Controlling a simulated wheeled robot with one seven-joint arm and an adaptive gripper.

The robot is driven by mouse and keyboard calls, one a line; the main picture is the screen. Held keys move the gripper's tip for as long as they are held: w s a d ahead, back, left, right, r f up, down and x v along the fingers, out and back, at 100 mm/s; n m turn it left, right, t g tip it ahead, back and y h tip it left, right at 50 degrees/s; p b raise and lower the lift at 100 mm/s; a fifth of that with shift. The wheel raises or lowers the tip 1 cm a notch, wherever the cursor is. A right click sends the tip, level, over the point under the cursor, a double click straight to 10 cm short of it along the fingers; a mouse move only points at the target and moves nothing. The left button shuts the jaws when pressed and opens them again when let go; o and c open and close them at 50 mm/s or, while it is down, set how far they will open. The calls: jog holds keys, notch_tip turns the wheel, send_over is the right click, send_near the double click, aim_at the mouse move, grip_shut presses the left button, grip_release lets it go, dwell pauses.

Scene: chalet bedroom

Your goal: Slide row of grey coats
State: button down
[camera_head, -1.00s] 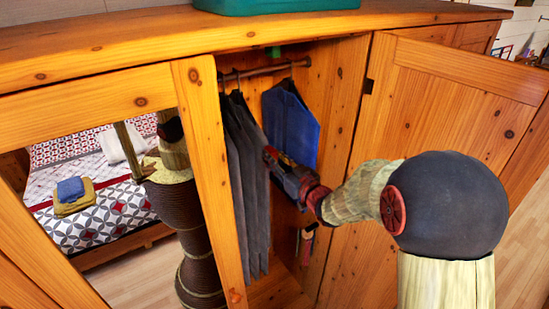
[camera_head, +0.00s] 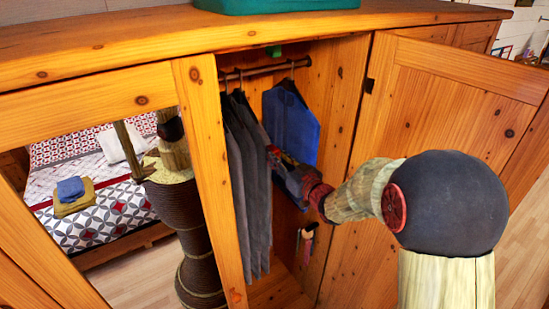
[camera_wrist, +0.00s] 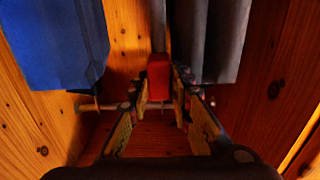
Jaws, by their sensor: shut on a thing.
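The row of grey coats (camera_head: 247,185) hangs from the rail at the left of the open wardrobe bay. In the wrist view the grey coats (camera_wrist: 215,40) hang at upper right, with a thin grey strip near the middle. My gripper (camera_head: 272,152) is inside the bay, at the right side of the coats and in front of the blue garment.
A blue garment (camera_head: 290,125) hangs right of the coats and shows in the wrist view (camera_wrist: 55,45). The hanging rail (camera_head: 265,70) runs above. The wardrobe door (camera_head: 465,95) stands open at right. A wooden post (camera_head: 208,150) bounds the bay at left; a mirror is beyond.

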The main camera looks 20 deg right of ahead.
jog(key=w+d+b, duration=0.1)
jog(key=w+d, duration=0.2)
jog(key=d, duration=0.6)
jog(key=c, duration=1.6)
grip_release()
jog(key=shift+s, duration=0.1)
jog(key=v, duration=1.2)
